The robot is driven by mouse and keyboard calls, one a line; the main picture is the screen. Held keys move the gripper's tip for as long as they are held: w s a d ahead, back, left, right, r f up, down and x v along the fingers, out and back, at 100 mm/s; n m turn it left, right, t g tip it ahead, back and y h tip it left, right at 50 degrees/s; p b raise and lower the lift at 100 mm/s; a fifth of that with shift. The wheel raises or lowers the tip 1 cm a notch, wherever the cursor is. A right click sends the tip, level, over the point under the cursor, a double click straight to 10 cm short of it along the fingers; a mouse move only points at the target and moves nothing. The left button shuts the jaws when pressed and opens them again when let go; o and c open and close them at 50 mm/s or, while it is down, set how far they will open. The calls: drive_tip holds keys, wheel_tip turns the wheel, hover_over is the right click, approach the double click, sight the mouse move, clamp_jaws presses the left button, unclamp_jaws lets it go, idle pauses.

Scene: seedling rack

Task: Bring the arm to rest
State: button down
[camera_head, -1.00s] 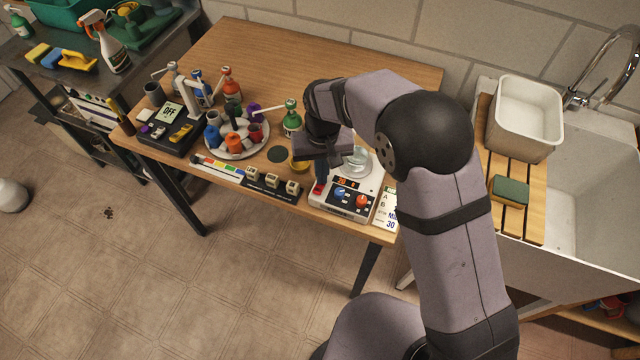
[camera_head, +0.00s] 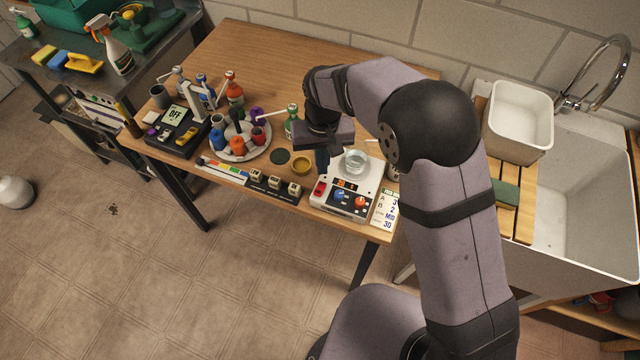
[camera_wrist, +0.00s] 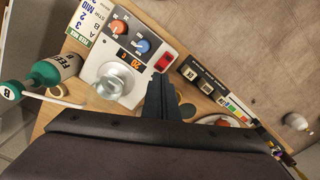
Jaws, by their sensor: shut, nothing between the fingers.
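My gripper (camera_head: 321,160) hangs above the table beside the white stirrer-like device (camera_head: 328,201), with its fingers shut and empty. In the wrist view its fingers (camera_wrist: 163,92) point toward the device's red switch (camera_wrist: 163,62), apart from it as far as I can tell. The red switch (camera_head: 320,188) also shows clear of the fingers in the head view. A glass vessel (camera_head: 355,161) with clear contents stands on the device. The device has a blue knob (camera_wrist: 142,46), an orange knob (camera_wrist: 119,27) and a lit display (camera_wrist: 129,59) that seems to read 20.
A round tray (camera_head: 262,150) of coloured bottles and a green-capped bottle (camera_head: 291,122) stand left of my gripper. A feed bottle (camera_wrist: 55,69) is close by in the wrist view. A sink (camera_head: 590,200) is at right. The table's back (camera_head: 300,55) is clear.

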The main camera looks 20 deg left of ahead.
idle(0.5)
drive_tip(key=shift+w+a+n, duration=0.15)
drive_tip(key=shift+n, duration=0.25)
drive_tip(key=s+d+f+n+g+h, duration=0.15)
drive_tip(key=s+d+f, duration=0.25)
drive_tip(key=s+d, duration=0.8)
drive_tip(key=s+d+r+m, duration=0.2)
drive_tip(key=d+r, duration=0.1)
drive_tip(key=d, duration=0.4)
drive_tip(key=s+d+r+m, duration=0.2)
drive_tip(key=d, duration=0.5)
drive_tip(key=w+d+r+m+t+y, duration=0.1)
drive_tip(key=w+d+r+m, duration=0.2)
drive_tip(key=d, duration=0.4)
drive_tip(key=shift+w+d+r+m, duration=0.2)
drive_tip(key=shift+w+r+m, duration=0.15)
drive_tip(key=shift+r+m, duration=0.45)
drive_tip(key=shift+r+t+y, duration=0.1)
drive_tip(key=shift+t+y, duration=0.15)
